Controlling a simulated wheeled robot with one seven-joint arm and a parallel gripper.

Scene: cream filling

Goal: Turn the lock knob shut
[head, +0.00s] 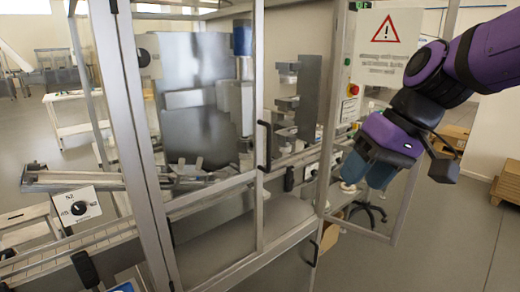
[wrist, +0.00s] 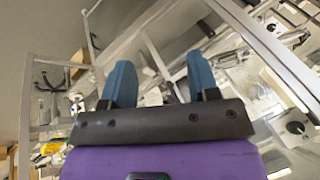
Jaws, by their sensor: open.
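A second black knob (head: 143,57) is at the upper left, partly behind the door frame. I cannot tell which is the lock knob, nor how far either is turned. A dark knob on a white plate (wrist: 296,127) also shows at the right of the wrist view. My gripper (head: 366,172) is on the right in the head view, well apart from both knobs. Its two blue fingers (wrist: 160,76) are spread with nothing between them.
A metal-framed machine with clear panels and a black door handle (head: 264,146) fills the middle. A warning sign (head: 385,45) and a red button (head: 353,89) are near my arm. Boxes (head: 450,137) stand at the right. Open floor (head: 450,240) lies at the lower right.

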